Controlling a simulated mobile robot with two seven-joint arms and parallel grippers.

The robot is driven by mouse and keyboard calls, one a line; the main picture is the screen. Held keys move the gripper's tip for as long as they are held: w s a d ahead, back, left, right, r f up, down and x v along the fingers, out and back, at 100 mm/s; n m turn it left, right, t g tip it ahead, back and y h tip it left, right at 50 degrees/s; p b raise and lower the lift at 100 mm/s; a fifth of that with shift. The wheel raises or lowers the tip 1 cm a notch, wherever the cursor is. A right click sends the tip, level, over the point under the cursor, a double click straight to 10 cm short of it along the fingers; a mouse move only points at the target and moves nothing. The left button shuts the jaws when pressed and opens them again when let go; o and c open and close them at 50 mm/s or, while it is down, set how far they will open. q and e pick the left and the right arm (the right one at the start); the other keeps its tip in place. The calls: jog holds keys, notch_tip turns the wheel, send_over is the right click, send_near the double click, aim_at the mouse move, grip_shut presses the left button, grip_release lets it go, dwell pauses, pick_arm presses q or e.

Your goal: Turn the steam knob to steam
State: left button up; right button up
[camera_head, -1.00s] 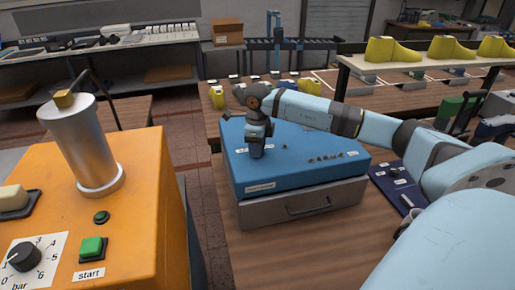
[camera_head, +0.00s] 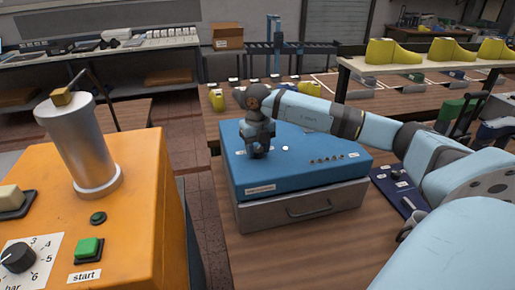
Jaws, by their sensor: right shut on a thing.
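My right gripper (camera_head: 260,150) comes in from the right and points down onto the top of a blue box (camera_head: 315,143), near its left side. It is shut on a small part there, which I take to be the steam knob. The fingers hide this knob, so its pointer cannot be read. Small white labels lie on the box top close to the fingers, too small to read. My left gripper is not in view.
A grey drawer (camera_head: 300,205) is under the blue box on the wooden table. An orange machine (camera_head: 145,200) at the left carries a metal cylinder (camera_head: 90,150), a black bar dial (camera_head: 18,258) and a green start button (camera_head: 87,247). Yellow shoe lasts (camera_head: 395,52) stand on a shelf behind.

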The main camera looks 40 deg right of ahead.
aim_at(258, 149)
jog(key=shift+r+m, duration=0.1)
jog(key=shift+m, duration=0.8)
jog(key=o, duration=0.9)
notch_tip(258, 149, up, 14)
jog(key=shift+f+b, duration=0.1)
jog(key=shift+b, duration=0.6)
jog(key=shift+f, duration=0.1)
